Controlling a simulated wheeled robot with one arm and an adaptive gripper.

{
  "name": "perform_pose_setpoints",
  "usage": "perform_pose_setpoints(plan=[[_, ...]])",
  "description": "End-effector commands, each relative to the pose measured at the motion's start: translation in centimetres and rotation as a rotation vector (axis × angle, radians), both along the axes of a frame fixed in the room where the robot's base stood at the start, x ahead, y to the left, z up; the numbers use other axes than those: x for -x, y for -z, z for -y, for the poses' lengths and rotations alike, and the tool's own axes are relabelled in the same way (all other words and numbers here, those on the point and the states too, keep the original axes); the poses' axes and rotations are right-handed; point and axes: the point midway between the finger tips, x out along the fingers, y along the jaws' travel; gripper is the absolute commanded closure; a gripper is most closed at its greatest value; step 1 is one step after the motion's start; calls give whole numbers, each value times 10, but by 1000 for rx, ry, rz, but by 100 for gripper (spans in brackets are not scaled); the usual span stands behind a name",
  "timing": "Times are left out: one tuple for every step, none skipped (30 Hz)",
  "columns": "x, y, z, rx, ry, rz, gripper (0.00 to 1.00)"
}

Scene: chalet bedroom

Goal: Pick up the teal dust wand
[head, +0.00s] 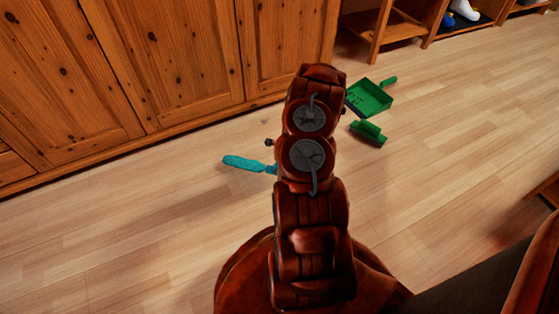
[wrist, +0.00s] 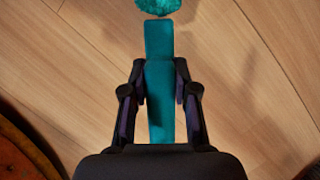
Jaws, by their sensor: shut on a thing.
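The teal dust wand (wrist: 160,60) lies between the two fingers of my gripper (wrist: 160,100) in the wrist view. Its flat handle runs down between the fingers, and its fluffy head shows at the top edge. My gripper is shut on the handle. In the head view, part of the teal dust wand (head: 245,163) shows left of my arm, close to the floor. The rest of it and my gripper are hidden behind my arm there. I cannot tell whether the wand touches the floor.
A green dustpan (head: 369,97) and a green brush (head: 368,132) lie on the floor right of my arm. A wooden cabinet (head: 180,60) stands at the back left, and an open shelf (head: 395,28) at the back right. The wooden floor (head: 450,120) is clear at right.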

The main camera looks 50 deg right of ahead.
Motion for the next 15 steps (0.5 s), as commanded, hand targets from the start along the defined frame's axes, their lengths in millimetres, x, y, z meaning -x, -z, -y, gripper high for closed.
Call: perform_pose_setpoints(plan=[[3, -2, -8, -6, 0, -1, 100], [5, -2, -11, -7, 0, 0, 100], [8, -2, -13, -5, 1, 0, 100], [10, -3, -15, -5, 1, 0, 100], [12, -3, -17, -5, 2, 1, 100], [14, -4, -20, -5, 1, 1, 100], [16, -4, -22, -4, 1, 2, 100], [18, -4, -25, -4, 1, 2, 100], [20, -5, -29, -5, 0, 2, 100], [23, -5, -31, -5, 2, 1, 100], [25, -5, -33, -3, 1, 1, 100], [28, -6, -36, -4, 3, 1, 100], [30, -6, -39, -5, 1, 1, 100], [32, -7, -41, -5, 2, 2, 100], [34, -7, -44, -5, 1, 3, 100]])
